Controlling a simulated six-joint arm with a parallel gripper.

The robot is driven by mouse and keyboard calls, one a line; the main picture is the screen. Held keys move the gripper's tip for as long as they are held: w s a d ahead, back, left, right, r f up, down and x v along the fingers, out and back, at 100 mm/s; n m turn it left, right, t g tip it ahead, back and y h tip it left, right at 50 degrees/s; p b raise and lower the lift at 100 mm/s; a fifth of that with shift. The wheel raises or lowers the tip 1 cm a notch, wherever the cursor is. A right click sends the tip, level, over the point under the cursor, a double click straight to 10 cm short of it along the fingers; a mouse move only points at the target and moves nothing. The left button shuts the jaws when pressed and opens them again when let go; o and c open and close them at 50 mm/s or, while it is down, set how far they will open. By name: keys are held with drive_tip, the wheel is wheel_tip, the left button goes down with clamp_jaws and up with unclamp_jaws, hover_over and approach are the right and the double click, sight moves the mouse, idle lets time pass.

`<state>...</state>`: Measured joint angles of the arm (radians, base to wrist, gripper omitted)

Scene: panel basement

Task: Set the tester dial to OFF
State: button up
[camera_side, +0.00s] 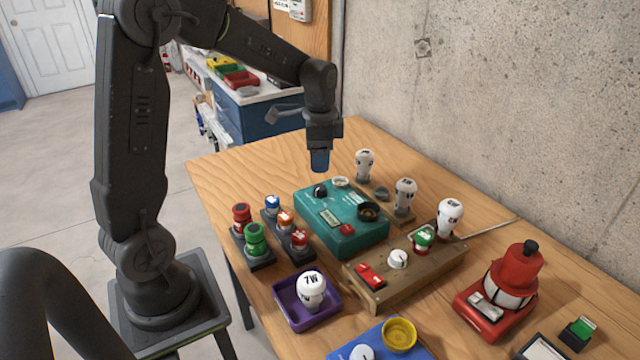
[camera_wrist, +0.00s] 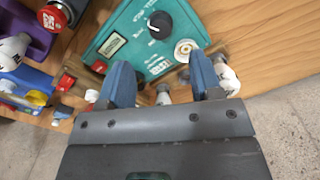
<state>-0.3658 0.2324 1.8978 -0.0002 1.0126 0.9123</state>
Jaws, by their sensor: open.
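The tester is a teal box (camera_side: 355,238) in the middle of the wooden table, and it also shows at the top of the wrist view (camera_wrist: 128,42). Its black dial (camera_side: 320,191) sits near the box's far left corner and shows in the wrist view as a black knob (camera_wrist: 159,25) with a pale pointer mark. The dial's lettering is too small to read. My gripper (camera_side: 319,168) points down in the air above the far end of the tester, near the dial. In the wrist view its two blue fingers (camera_wrist: 160,82) are apart with nothing gripped between them.
White bulbs (camera_side: 365,165) stand on a rack behind the tester. A wooden block (camera_side: 400,285) with switches lies in front. Red and green fuses (camera_side: 255,240) stand at left, near a purple tray (camera_side: 284,306). Bare table (camera_side: 235,172) lies at the far left.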

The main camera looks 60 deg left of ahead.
sight(320, 187)
wheel_tip(320, 187, down, 8)
drive_tip(key=shift+r, duration=0.1)
idle(0.4)
drive_tip(key=c, duration=0.9)
